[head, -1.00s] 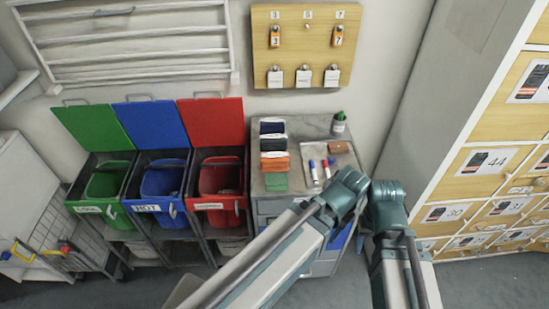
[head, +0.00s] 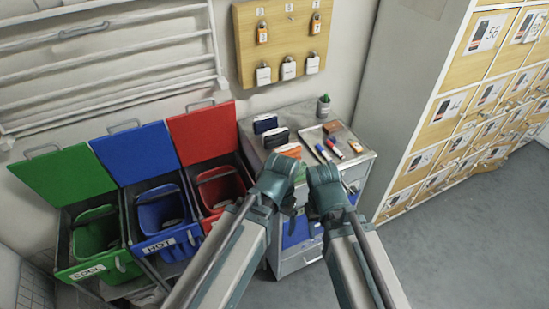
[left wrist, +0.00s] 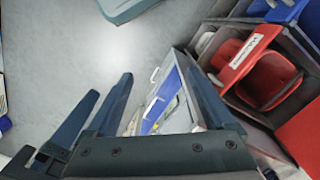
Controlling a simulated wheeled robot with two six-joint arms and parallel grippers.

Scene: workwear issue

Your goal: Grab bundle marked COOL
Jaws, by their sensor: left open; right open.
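A green bin (head: 97,238) at the left of the head view carries a label reading COOL (head: 88,271). On the grey cabinet top (head: 300,118) lie folded bundles: a dark one (head: 265,123), a dark one with a white band (head: 276,138) and an orange one (head: 289,150). I cannot read any mark on them.
A blue bin (head: 163,215) labelled HOT and a red bin (head: 222,190) stand beside the green one, lids raised. A tray (head: 351,158) with markers and a plant pot (head: 324,105) share the cabinet top. Lockers (head: 440,125) stand right; the floor (head: 455,240) before them is clear.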

